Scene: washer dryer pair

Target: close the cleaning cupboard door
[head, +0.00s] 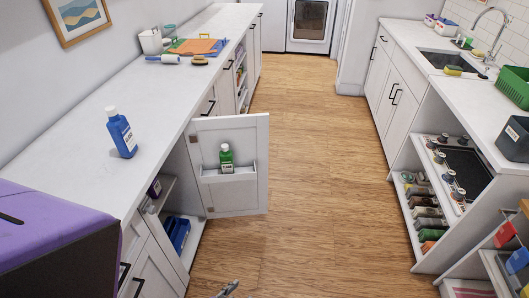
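The cleaning cupboard door (253,186) is white and stands wide open, swung out from the left counter over the floor. A rack (229,174) on its inner face holds a green bottle (226,159) with a white cap. The open cupboard shows a shelf (168,190) and a blue item (177,234) lower down. A small grey tip, seemingly of my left gripper (231,288), shows at the bottom edge, below the door and apart from it. The rest of it is cut off, so its opening is unclear. My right gripper is not in view.
A blue bottle (121,134) stands on the left counter (160,100). A large purple-topped thing (50,225) fills the lower left corner. The wooden floor (310,180) right of the door is clear. Open shelves (425,215) line the right side.

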